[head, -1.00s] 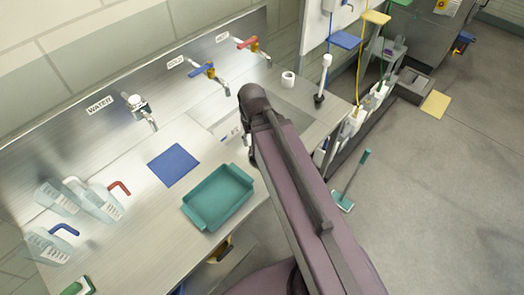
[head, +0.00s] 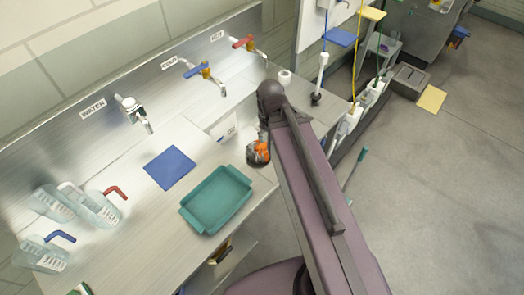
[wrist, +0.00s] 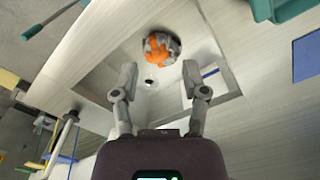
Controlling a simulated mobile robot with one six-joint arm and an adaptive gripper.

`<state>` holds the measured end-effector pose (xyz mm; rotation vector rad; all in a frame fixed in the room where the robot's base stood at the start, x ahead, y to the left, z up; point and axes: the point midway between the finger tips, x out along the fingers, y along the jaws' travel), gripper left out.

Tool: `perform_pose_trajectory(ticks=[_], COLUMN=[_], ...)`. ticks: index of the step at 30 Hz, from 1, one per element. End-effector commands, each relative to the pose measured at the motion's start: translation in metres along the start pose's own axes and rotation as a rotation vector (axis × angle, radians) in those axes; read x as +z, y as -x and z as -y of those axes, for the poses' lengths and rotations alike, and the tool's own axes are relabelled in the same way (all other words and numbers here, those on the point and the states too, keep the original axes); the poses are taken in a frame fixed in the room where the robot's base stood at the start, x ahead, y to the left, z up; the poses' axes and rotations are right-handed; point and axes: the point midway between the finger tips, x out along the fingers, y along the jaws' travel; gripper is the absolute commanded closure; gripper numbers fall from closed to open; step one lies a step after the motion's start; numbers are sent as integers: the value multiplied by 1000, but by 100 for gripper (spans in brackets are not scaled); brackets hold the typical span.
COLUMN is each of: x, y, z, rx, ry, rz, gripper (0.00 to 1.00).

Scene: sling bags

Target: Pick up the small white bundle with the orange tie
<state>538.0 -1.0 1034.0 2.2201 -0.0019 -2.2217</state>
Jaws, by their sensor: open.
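A small rounded bundle, orange with grey-white and dark patches (head: 258,152), sits at the front edge of the sink, just left of my arm in the head view. In the wrist view the bundle (wrist: 161,48) lies beyond my fingertips, near the middle top, by the basin rim. My gripper (wrist: 160,70) is open, with one finger on each side and nothing between them. The bundle looks apart from both fingers. In the head view my arm hides most of the gripper.
The metal sink basin (wrist: 110,88) with its drain lies beneath my gripper. A teal tray (head: 217,200) and a blue cloth (head: 170,167) lie on the counter to the left. Several clear jugs stand farther left. Taps (head: 205,72) stick out from the back wall.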

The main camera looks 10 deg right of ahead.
Motion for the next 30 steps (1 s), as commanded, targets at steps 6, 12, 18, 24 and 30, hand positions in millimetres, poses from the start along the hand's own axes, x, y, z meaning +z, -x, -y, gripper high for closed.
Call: perform_pose_trajectory(ticks=[6, 12, 18, 24, 30], x=[0, -2, -22, -67, -118], y=[0, -2, -17, -48, -82], z=[0, 0, 0, -1, -3], rx=[0, 0, 0, -1, -1], ry=[0, 2, 24, 75, 145], rz=[0, 0, 0, 0, 0], gripper=[43, 4, 0, 0, 0])
